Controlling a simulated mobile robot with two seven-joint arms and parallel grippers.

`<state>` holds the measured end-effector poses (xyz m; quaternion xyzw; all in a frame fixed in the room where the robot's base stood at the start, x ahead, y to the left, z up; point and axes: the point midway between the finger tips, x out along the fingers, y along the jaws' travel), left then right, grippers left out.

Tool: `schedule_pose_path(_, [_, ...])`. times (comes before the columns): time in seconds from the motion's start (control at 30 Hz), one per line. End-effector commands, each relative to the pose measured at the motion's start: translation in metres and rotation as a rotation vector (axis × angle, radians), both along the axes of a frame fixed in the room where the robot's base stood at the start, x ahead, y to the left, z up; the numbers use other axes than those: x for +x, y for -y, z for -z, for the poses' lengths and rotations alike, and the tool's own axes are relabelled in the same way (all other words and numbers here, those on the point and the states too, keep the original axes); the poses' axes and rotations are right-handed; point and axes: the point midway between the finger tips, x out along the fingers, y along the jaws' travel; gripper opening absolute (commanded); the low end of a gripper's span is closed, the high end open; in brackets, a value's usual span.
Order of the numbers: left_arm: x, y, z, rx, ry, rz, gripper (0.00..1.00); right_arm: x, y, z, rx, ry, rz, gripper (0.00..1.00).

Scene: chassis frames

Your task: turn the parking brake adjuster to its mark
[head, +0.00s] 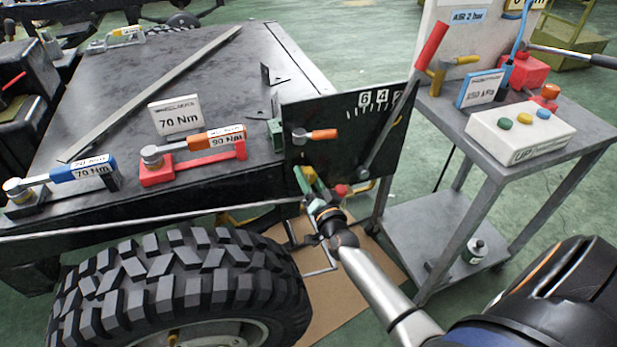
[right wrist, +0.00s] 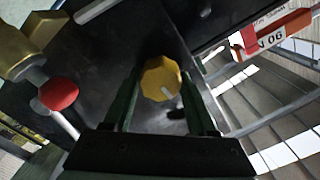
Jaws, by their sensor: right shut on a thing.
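The parking brake adjuster appears to be a yellow faceted knob (right wrist: 160,78) on the dark panel in the right wrist view. It has a short white line pointing toward the lower right of that view. My right gripper (head: 305,178) is at the lower front of the black panel (head: 340,110) in the head view, with its green fingers against it. In the right wrist view the two fingers are on either side of the knob and shut on it. My left gripper is out of view.
A red knob (head: 341,190) is close beside the gripper. Above are an orange-handled lever (head: 320,134) and a long red-handled lever (head: 431,45). Torque wrenches (head: 205,139) lie on the bench to the left. A tyre (head: 180,285) stands below; a grey trolley (head: 590,150) stands right.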

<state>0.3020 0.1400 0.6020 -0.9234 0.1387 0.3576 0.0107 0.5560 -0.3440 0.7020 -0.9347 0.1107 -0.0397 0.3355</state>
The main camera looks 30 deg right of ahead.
Motion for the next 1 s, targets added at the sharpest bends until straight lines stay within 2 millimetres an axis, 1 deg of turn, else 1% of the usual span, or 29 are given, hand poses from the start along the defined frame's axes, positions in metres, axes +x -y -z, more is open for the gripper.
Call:
schedule_pose_path(0.3, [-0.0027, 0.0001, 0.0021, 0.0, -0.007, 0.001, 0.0, -0.0005, 0.0002, 0.0008, 0.086, 0.019, 0.0, 0.02])
schedule_pose_path(0.77, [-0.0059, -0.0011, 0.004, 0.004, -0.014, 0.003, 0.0, -0.0005, 0.0002, 0.0008, 0.095, 0.021, 0.0, 0.02])
schedule_pose_path(0.8, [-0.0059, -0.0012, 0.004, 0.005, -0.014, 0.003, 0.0, -0.0003, 0.0001, 0.0007, 0.094, 0.021, 0.0, 0.62])
schedule_pose_path(1.0, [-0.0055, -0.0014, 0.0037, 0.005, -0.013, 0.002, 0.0, -0.0003, 0.0001, 0.0005, 0.094, 0.022, -0.001, 0.85])
